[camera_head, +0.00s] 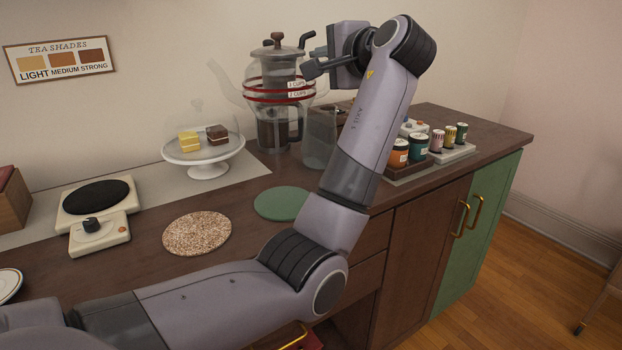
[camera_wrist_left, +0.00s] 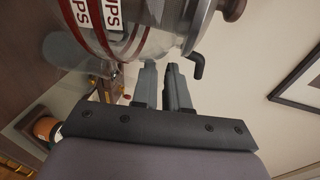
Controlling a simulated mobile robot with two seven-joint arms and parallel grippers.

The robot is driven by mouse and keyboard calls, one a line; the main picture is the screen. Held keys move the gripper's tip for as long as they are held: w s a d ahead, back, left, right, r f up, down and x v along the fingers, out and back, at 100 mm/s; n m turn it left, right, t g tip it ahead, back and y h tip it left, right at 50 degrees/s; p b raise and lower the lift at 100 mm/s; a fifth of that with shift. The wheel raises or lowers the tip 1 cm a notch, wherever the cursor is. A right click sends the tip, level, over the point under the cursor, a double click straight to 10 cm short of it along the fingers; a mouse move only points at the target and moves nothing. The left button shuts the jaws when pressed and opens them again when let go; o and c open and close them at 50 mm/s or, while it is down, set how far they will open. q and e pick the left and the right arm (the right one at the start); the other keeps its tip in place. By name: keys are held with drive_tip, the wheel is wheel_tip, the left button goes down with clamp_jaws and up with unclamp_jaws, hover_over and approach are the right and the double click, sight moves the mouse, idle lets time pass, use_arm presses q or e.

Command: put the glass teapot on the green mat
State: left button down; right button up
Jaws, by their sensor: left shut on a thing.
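The glass teapot (camera_head: 279,75) has red bands with cup markings, a metal lid with a brown knob, and a clear spout on the left. My left gripper (camera_head: 308,67) is at its right side near the rim, shut on it, apparently at the dark handle. The teapot seems to hang above the counter at the back. In the left wrist view the teapot (camera_wrist_left: 130,28) fills the top, close to the fingertips of my left gripper (camera_wrist_left: 163,70). The green mat (camera_head: 283,203) lies flat and bare at the counter's front, partly beside my arm. My right gripper is out of view.
A dark-handled glass press (camera_head: 273,137) and a clear glass container (camera_head: 319,138) stand behind the green mat. A domed cake stand (camera_head: 208,170) is left of them. A cork mat (camera_head: 197,233) and a hot plate (camera_head: 97,203) lie further left. Several tins (camera_head: 399,152) stand right.

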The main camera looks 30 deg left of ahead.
use_arm(q)
wheel_tip(320, 180, down, 18)
drive_tip(key=b, duration=0.2)
drive_tip(key=shift+r+b, duration=0.2)
drive_tip(key=shift+b, duration=0.1)
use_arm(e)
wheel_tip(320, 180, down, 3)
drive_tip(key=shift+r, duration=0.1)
use_arm(q)
drive_tip(key=shift+f, duration=0.15)
drive_tip(key=c, duration=1.2)
unclamp_jaws()
drive_tip(key=shift+f, duration=0.1)
drive_tip(key=shift+o, duration=0.3)
